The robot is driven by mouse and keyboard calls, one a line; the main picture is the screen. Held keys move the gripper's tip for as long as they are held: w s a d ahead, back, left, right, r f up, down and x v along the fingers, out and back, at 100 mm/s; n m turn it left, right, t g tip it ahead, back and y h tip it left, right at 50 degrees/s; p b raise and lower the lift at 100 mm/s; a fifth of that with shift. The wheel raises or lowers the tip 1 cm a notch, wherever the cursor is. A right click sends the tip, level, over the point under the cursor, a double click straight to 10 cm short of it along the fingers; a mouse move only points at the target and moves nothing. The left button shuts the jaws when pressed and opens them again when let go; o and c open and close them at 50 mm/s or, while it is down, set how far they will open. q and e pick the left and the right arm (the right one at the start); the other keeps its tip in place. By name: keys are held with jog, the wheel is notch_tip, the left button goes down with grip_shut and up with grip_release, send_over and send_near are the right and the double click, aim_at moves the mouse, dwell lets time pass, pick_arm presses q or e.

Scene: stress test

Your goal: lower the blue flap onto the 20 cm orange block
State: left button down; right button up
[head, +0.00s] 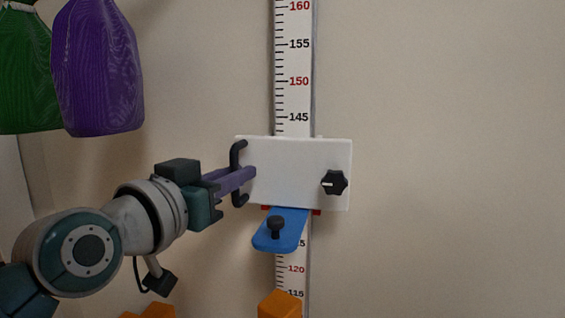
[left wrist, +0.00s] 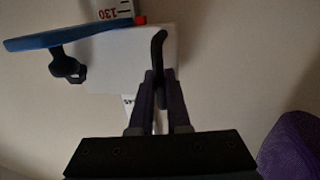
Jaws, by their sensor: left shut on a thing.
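The blue flap (head: 283,232) juts out from the bottom of a white carriage plate (head: 296,160) on the vertical scale (head: 294,70). A black knob sits on the flap. An orange block (head: 280,305) stands below the flap at the bottom edge of the head view, with a clear gap between them. My left gripper (head: 246,174) is shut on the black handle (head: 238,150) at the plate's left side. The left wrist view shows its fingers (left wrist: 158,80) around the handle, with the blue flap (left wrist: 65,36) at upper left. My right gripper is out of view.
A black knob (head: 334,182) is on the plate's right side. Another orange piece (head: 150,312) shows at the bottom left. A green bag (head: 25,70) and a purple bag (head: 97,70) hang at upper left. The wall right of the scale is bare.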

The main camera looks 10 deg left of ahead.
pick_arm(q)
notch_tip(320, 180, down, 11)
jog(key=b, duration=0.7)
jog(key=shift+f, duration=0.15)
jog(key=c, duration=0.9)
grip_release()
jog(key=shift+b+v, duration=0.55)
jog(key=shift+v, duration=4.45)
jog(key=shift+w, duration=0.1)
